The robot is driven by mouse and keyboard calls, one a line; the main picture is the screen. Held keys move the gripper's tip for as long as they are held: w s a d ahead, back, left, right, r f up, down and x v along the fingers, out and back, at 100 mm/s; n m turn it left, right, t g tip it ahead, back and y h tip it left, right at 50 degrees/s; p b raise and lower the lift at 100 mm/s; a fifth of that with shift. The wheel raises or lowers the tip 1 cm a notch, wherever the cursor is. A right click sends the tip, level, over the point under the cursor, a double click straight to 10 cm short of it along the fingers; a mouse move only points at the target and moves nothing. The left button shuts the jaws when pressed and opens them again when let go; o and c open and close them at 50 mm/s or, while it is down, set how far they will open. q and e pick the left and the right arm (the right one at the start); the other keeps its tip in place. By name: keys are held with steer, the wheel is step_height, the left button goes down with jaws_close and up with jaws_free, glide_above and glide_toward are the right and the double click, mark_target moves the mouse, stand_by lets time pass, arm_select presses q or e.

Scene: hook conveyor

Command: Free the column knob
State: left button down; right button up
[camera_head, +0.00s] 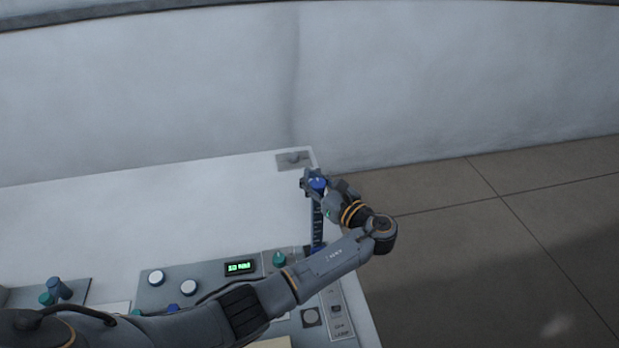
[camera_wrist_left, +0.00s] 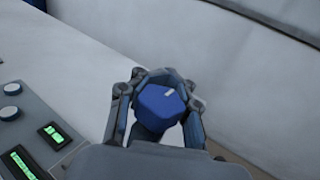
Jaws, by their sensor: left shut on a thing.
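The blue column knob (camera_head: 319,184) tops a dark upright column (camera_head: 317,222) at the right edge of the white console. In the left wrist view the blue knob (camera_wrist_left: 160,104) has a small white mark on its top. My left gripper (camera_head: 312,183) is shut on the knob, and in the wrist view its two fingers (camera_wrist_left: 158,110) sit on either side of it. My right gripper is not in view.
The white console top (camera_head: 180,215) carries a grey panel with white buttons (camera_head: 156,277), a green display (camera_head: 240,267) and a green knob (camera_head: 279,259). A small grey plate (camera_head: 294,160) lies at the back corner. Tiled floor (camera_head: 480,240) is clear to the right.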

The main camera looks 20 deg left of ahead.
arm_select(q)
steer(key=c, duration=1.1)
jaws_free()
steer(key=v, duration=1.2)
